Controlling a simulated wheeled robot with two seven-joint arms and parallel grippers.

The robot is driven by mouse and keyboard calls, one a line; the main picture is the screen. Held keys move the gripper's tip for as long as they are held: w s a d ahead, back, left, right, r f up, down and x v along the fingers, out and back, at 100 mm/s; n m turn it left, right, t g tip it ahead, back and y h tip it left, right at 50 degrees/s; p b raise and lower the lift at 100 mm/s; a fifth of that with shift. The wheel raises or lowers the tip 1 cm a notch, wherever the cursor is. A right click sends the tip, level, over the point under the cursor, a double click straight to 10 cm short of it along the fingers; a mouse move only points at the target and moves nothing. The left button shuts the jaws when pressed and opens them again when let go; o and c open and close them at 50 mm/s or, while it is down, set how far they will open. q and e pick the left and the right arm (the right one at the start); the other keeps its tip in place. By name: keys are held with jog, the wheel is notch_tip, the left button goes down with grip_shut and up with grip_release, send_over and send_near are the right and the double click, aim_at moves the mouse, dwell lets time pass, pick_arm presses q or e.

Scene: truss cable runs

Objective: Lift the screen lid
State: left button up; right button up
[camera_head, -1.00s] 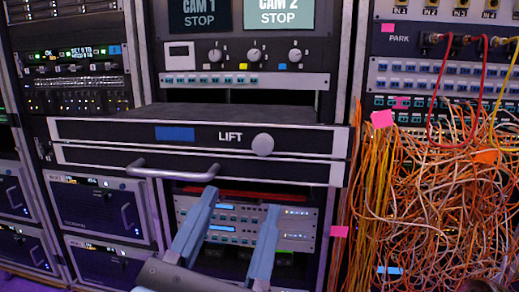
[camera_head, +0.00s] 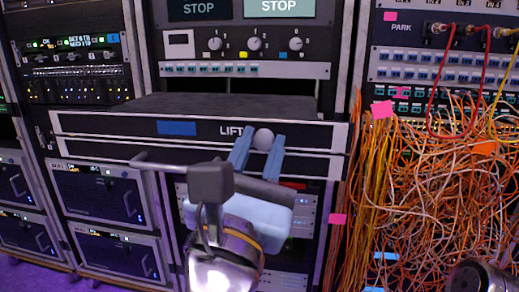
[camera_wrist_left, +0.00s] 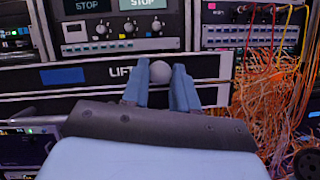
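The screen lid (camera_head: 100,126) is a flat black panel with a blue patch and the word LIFT. It lies level over a lower black drawer front (camera_head: 100,155) with a grey bar handle (camera_head: 150,165). A round grey knob (camera_head: 263,138) sits on the lid's front, right of the word. My left gripper (camera_head: 262,143) has its blue fingers on both sides of the knob. In the left wrist view the knob (camera_wrist_left: 160,71) fills the gap between the fingertips (camera_wrist_left: 160,80), which look shut on it. My right gripper is not in view.
A dense tangle of orange cables (camera_head: 440,190) hangs close on the right, below a patch panel (camera_head: 440,75). More rack units (camera_head: 95,195) stand on the left.

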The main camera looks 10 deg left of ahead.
pick_arm(q)
grip_shut()
jog(key=r, duration=0.3)
jog(key=w+r+p, duration=0.1)
jog(key=r, duration=0.2)
jog(key=r+p, duration=0.1)
jog(key=r, duration=0.2)
jog(key=shift+w+r, duration=0.35)
jog(key=w+r+p, duration=0.3)
jog(key=w+r, duration=0.2)
jog(key=r, duration=0.4)
jog(key=shift+r, duration=0.35)
jog(key=shift+w, duration=0.1)
